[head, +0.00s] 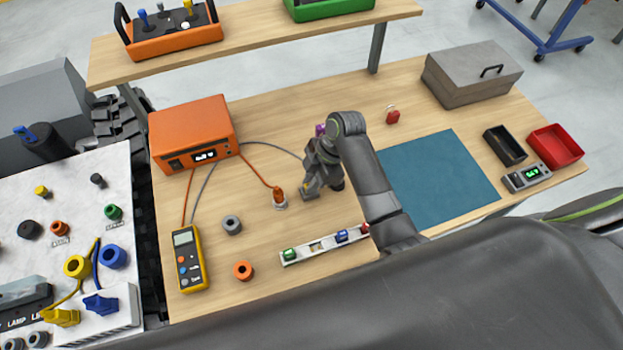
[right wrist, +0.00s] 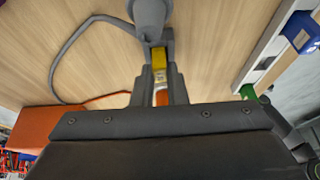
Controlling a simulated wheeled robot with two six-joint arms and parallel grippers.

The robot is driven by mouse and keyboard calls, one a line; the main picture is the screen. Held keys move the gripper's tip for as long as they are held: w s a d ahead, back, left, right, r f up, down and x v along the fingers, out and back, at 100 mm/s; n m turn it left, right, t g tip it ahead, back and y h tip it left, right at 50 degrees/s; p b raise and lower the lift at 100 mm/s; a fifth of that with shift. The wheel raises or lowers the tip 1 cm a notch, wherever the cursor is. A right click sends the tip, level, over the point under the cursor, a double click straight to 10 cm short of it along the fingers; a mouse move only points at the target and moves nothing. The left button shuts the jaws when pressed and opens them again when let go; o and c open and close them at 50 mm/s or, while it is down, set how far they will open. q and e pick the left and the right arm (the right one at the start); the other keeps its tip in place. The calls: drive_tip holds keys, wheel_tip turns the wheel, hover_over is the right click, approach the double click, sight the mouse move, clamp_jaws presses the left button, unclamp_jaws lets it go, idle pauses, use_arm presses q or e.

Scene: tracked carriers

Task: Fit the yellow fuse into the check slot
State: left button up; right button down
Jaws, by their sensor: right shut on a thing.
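My right gripper (head: 311,194) is low over the bench, right of an orange plug (head: 278,194) at the end of an orange lead. In the right wrist view, the gripper (right wrist: 158,80) is shut on the yellow fuse (right wrist: 158,57), seen as a yellow strip between the fingers. A grey plug (right wrist: 148,14) with a grey lead is just beyond the fuse. A bit of orange shows lower between the fingers. The check slot cannot be made out; the gripper covers that area, and I cannot tell whether the fuse touches it. My left gripper is not in view.
A white fuse rack (head: 325,244) with green, blue and red pieces lies in front. An orange meter box (head: 192,133), yellow multimeter (head: 188,259), grey ring (head: 232,225) and orange ring (head: 242,271) stand left. A blue mat (head: 440,172) lies clear at right.

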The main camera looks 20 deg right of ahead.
drive_tip(key=c, duration=1.5)
unclamp_jaws()
drive_tip(key=shift+o, duration=0.2)
drive_tip(key=p+v, duration=0.2)
drive_tip(key=v, duration=1)
drive_tip(key=shift+r, duration=0.1)
